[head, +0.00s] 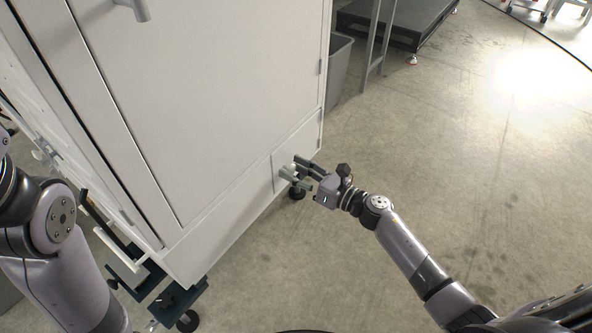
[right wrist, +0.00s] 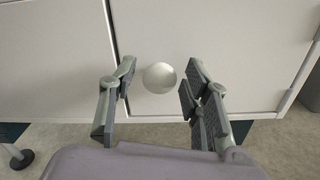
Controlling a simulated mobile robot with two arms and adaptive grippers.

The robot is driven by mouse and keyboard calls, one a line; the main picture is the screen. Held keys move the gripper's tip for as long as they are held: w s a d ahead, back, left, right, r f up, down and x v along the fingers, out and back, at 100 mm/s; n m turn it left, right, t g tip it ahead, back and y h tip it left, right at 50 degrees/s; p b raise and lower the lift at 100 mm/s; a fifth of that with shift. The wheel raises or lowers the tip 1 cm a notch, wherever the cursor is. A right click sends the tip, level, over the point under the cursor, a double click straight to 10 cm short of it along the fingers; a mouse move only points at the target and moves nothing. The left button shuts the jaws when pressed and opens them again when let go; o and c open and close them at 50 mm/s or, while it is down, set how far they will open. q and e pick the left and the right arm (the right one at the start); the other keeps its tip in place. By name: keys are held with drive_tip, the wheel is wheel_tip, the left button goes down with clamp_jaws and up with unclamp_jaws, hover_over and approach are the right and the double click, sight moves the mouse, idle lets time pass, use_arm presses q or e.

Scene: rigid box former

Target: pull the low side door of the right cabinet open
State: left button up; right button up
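The right cabinet is the large white one (head: 225,85). Its low side door (head: 297,145) is a small panel low on the right face, and it looks closed. A round pale knob (right wrist: 159,77) sits on this door (right wrist: 225,45), seen in the right wrist view. My right gripper (head: 300,174) is at the door in the head view. In the right wrist view its two fingers (right wrist: 158,98) stand apart, one on each side of the knob, with gaps visible. My left arm shows at the left edge of the head view, but no left gripper can be made out.
The cabinet stands on dark feet and casters (head: 188,320). A grey bin (head: 339,72) stands behind it, and a dark platform (head: 405,18) lies farther back. The concrete floor (head: 470,150) to the right is clear.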

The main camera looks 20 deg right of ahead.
clamp_jaws()
idle(0.3)
idle(0.3)
